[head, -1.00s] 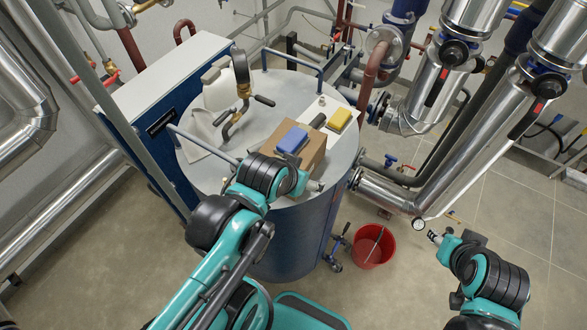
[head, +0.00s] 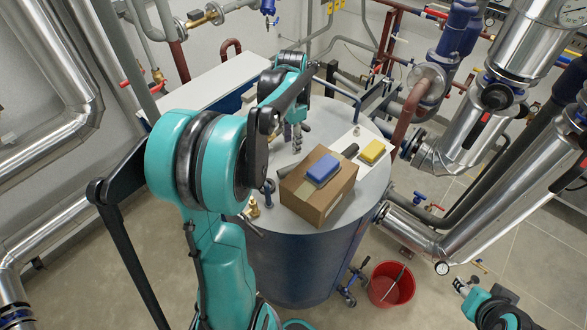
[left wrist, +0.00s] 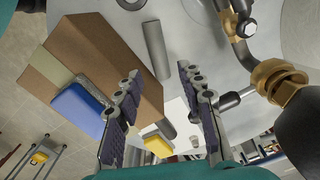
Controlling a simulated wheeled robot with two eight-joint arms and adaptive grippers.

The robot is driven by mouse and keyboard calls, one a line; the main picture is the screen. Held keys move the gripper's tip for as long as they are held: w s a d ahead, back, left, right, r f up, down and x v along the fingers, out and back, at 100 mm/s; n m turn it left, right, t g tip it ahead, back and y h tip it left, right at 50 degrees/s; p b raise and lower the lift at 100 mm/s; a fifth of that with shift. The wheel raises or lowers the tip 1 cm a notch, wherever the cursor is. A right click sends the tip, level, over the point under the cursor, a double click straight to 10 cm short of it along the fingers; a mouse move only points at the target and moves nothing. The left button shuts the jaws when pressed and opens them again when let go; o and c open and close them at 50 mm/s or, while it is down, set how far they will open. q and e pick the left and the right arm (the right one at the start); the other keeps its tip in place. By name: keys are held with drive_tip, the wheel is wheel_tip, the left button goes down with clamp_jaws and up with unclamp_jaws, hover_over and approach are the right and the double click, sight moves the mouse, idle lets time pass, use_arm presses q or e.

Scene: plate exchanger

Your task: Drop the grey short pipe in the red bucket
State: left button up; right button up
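Two grey cylinders lie on the tank top; I cannot tell for certain which is the short pipe. One, mid-grey, lies beside the cardboard box (left wrist: 157,48), partly hidden in the head view (head: 296,167). A shorter, darker one lies near the yellow sponge (head: 350,150), and also shows in the left wrist view (left wrist: 163,127). My left gripper (head: 293,138) is open and empty above the tank top, its fingers apart in the left wrist view (left wrist: 160,90). The red bucket (head: 392,290) stands on the floor, a thin stick in it. My right gripper (head: 460,286) is right of it, its opening unclear.
The cardboard box (head: 318,190) carries a blue sponge (head: 323,168). A yellow sponge (head: 372,151) lies behind it. A brass fitting (left wrist: 278,80) is close to the fingers in the left wrist view. Large metal pipes (head: 450,225) stand right of the tank (head: 310,255).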

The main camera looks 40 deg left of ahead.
use_arm(q)
hover_over(293, 166)
drive_tip(key=f, duration=0.6)
drive_tip(key=shift+w+a, duration=0.1)
drive_tip(key=shift+a, duration=0.1)
drive_tip(key=f, duration=0.3)
drive_tip(key=f+p, duration=0.1)
drive_tip(key=shift+d+f, duration=0.15)
drive_tip(key=shift+d, duration=0.1)
drive_tip(key=shift+f, duration=0.6)
drive_tip(key=shift+r, duration=0.1)
clamp_jaws()
